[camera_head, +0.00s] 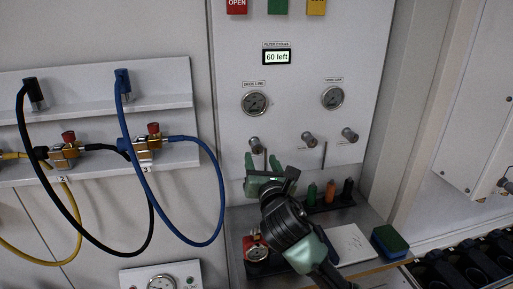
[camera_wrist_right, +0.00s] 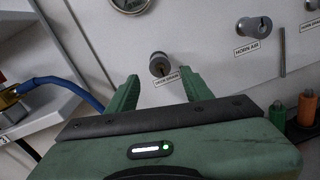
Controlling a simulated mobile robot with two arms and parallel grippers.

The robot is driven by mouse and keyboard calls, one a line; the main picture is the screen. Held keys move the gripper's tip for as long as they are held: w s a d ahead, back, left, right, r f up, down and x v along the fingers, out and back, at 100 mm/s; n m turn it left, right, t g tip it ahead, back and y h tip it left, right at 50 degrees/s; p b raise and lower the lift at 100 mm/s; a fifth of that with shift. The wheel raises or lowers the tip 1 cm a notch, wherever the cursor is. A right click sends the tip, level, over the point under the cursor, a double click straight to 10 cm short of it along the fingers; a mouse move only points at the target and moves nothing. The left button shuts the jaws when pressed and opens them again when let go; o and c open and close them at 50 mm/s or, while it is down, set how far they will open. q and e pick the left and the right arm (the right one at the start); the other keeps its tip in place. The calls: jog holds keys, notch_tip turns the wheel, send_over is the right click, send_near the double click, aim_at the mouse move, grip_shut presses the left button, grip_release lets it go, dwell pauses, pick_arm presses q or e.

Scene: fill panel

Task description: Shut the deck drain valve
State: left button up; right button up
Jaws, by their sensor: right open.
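The deck drain valve (camera_head: 256,145) is a short grey metal stub on the white panel, below the left gauge. In the right wrist view the deck drain valve (camera_wrist_right: 159,64) sits between and beyond the fingertips, above a small tilted label. Its handle position is unclear. My right gripper (camera_head: 262,162) is open and empty, its green fingers pointing at the panel just below the valve. In the right wrist view the open gripper (camera_wrist_right: 159,88) spans the valve's width; I see no clear contact. My left gripper is out of view.
The horn air valve (camera_head: 309,139) and another valve (camera_head: 349,134) are to the right. Hoses (camera_head: 219,205) hang left.

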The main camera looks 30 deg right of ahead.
aim_at(257, 150)
jog(key=x, duration=0.2)
jog(key=shift+w+d+r, duration=0.15)
jog(key=shift+w+r, duration=0.05)
jog(key=shift+w, duration=0.15)
jog(key=shift+p+x, duration=0.35)
jog(key=shift+x, duration=0.75)
jog(key=shift+w+d+f, duration=0.1)
jog(key=shift+w+f, duration=0.1)
jog(key=shift+w, duration=0.1)
grip_shut()
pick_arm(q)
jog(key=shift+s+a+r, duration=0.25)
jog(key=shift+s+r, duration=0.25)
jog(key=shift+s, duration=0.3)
